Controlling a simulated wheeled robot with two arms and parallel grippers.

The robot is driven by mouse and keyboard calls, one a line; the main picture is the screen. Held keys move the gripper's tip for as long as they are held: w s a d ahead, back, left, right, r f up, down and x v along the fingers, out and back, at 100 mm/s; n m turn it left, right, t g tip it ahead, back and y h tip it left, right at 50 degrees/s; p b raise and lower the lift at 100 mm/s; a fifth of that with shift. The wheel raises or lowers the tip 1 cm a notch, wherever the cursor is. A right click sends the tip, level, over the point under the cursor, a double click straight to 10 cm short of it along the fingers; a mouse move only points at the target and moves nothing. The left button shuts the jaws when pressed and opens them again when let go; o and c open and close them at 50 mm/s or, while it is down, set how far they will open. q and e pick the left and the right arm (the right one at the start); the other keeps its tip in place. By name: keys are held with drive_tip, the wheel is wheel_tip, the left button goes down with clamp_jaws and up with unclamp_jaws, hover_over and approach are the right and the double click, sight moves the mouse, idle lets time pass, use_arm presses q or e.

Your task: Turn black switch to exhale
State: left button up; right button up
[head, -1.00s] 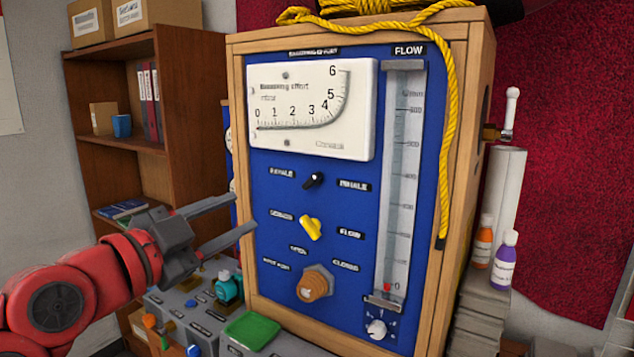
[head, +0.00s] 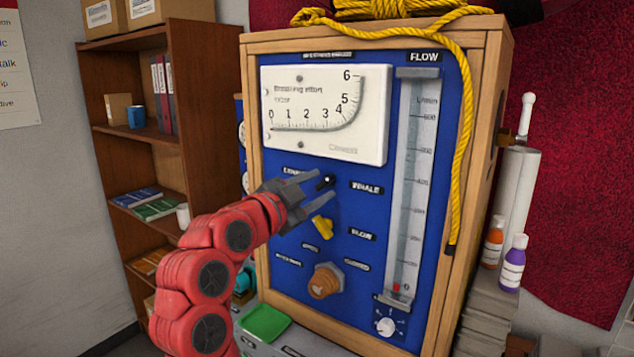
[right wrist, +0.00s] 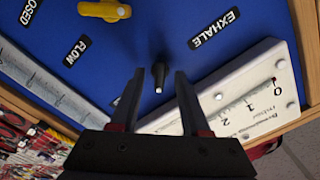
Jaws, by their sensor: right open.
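The black switch (head: 326,182) sits on the blue panel (head: 275,225) below the white gauge, between a partly covered label at left and the INHALE label (head: 367,188) at right. My right gripper (head: 324,185) is open at the switch, one finger above it and one below in the head view. In the right wrist view the black switch (right wrist: 159,76) stands between the two open fingertips (right wrist: 160,73), with a small gap visible on each side. Its white mark faces the gauge. The EXHALE label (right wrist: 214,28) is readable there. My left gripper is not in view.
A yellow switch (head: 322,229) and an orange-brown knob (head: 325,281) are lower on the panel. A flow tube (head: 412,180) is at right. A yellow rope (head: 461,140) hangs down the wooden case. A green tray (head: 265,323) lies below.

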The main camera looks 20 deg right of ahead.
drive_tip(key=shift+w+d, duration=0.1)
drive_tip(key=shift+c, duration=0.3)
clamp_jaws()
